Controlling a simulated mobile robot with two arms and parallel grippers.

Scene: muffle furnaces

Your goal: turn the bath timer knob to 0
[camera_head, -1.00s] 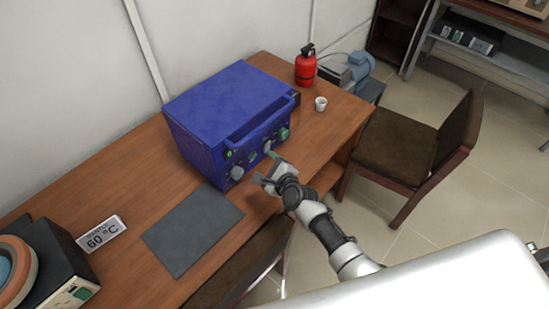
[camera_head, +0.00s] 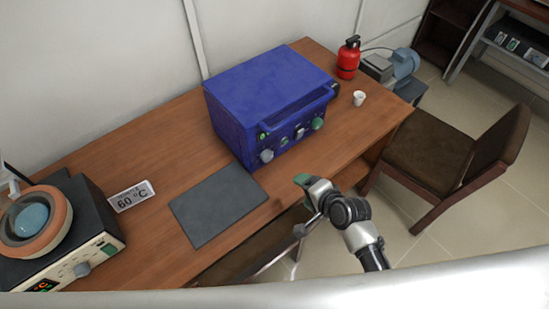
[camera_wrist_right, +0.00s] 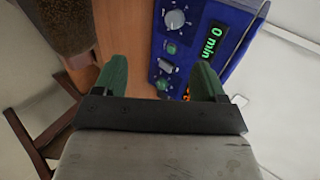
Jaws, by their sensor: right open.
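The blue bath (camera_head: 265,95) stands on the wooden table with its control panel facing my right arm. A grey knob (camera_head: 267,155) is at the panel's left end, below a small green display. In the right wrist view the grey knob (camera_wrist_right: 175,19) is beside the display (camera_wrist_right: 215,41), which reads "0 min". My right gripper (camera_head: 302,197) is open and empty, in front of the panel and apart from it. Its two green fingers (camera_wrist_right: 160,80) stand wide apart in the wrist view, with nothing between them touching. My left gripper is not seen.
A grey mat (camera_head: 217,205), a "60 °C" sign (camera_head: 131,196) and a device with an orange ring (camera_head: 68,215) are left of the bath. A white cup (camera_head: 359,98) and red extinguisher (camera_head: 348,58) are to its right. A chair (camera_head: 445,150) stands at right.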

